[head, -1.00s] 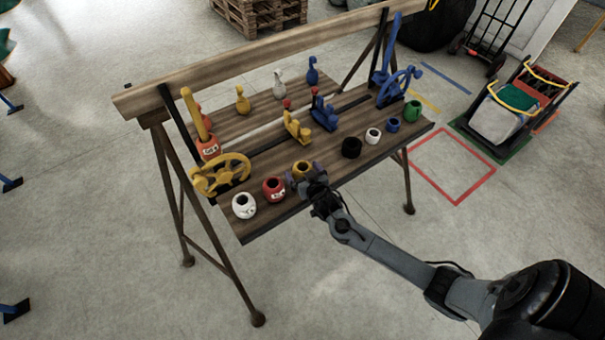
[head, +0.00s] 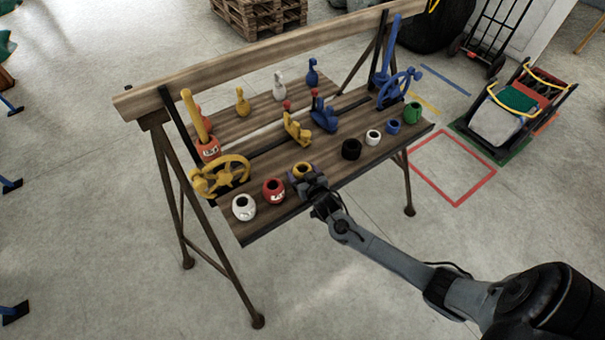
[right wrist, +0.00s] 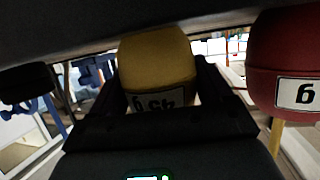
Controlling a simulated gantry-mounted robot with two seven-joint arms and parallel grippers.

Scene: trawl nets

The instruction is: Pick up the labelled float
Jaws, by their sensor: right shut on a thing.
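The yellow float (head: 302,168) stands in the front row on the wooden bench, right of a red float (head: 273,188) and a white float (head: 243,206). My right gripper (head: 304,181) is shut on the yellow float from the front edge of the bench. In the right wrist view the yellow float (right wrist: 158,62) sits between the two dark fingers, with a white label that appears upside down and partly hidden. The red float (right wrist: 291,55) beside it also has a white label with one character. My left gripper is not in view.
A black ring-like float (head: 351,148), a white one (head: 373,136), a blue one (head: 393,126) and a green one (head: 412,112) stand to the right. A yellow handwheel (head: 220,177) is behind the left floats. The floor in front of the bench is clear.

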